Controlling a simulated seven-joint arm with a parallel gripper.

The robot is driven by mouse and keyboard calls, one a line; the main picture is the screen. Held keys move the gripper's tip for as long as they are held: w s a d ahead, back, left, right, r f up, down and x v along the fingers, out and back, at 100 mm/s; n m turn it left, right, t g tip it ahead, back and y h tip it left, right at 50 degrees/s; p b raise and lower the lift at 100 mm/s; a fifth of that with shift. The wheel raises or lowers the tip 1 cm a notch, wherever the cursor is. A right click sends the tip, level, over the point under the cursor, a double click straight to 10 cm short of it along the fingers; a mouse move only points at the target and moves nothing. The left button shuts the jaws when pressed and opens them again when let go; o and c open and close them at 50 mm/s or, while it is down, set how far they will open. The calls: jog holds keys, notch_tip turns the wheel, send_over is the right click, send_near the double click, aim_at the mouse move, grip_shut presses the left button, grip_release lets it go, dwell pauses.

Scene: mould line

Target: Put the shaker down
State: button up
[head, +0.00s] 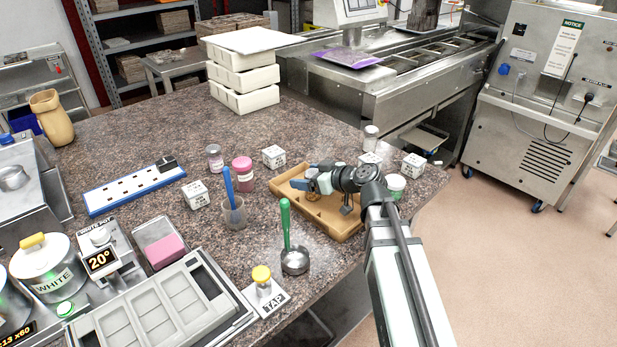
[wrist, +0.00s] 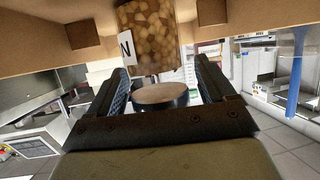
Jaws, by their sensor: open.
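My gripper (head: 304,184) is open, low over the tan tray (head: 340,229) near the table's right edge. The likely shaker, a small jar of brown chunks (head: 313,190), stands at the tray, partly hidden by my gripper. In the wrist view the jar (wrist: 155,35) shows large with a white label marked N, close to the tan tray (wrist: 30,28). A round, lid-like brown disc with a dark side (wrist: 160,95) lies between the two fingers of my gripper (wrist: 163,80). I cannot tell whether either finger touches it.
A green-handled ladle (head: 285,225) and a beaker with a blue spatula (head: 234,213) stand left of the tray. Bare counter lies further left and back.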

jog(key=v, duration=0.3)
jog(key=shift+s+d+r, duration=0.15)
notch_tip(320, 180, up, 4)
jog(key=shift+r, duration=1.35)
dwell(6.0)
